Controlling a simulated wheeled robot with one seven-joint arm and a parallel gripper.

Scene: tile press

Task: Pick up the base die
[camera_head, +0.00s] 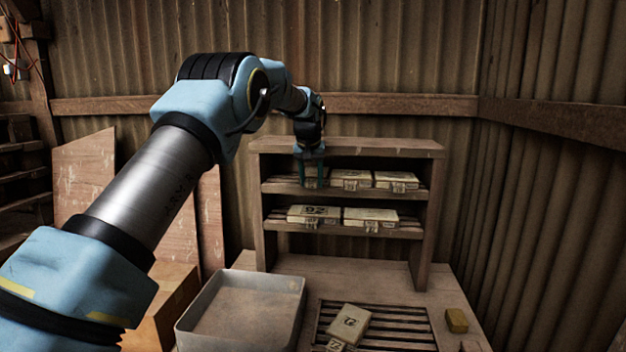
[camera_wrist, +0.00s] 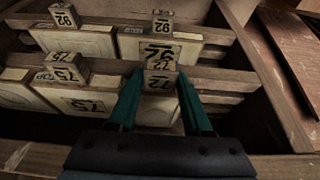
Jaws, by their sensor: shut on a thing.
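My gripper (camera_head: 312,168) is at the left end of the upper shelf of the wooden rack (camera_head: 345,145). Its green fingers are closed on the small front tab of a pale die block (camera_head: 313,183), which I take to be the base die. In the wrist view my gripper (camera_wrist: 161,90) holds the tab of this die (camera_wrist: 160,80), whose label appears to read 72. The die's body is partly hidden behind the fingers. It appears to be still within the shelf; whether it is lifted, I cannot tell.
Other dies stand beside it on the upper shelf (camera_head: 351,179) and on the lower shelf (camera_head: 313,214). A corrugated wall closes the right side.

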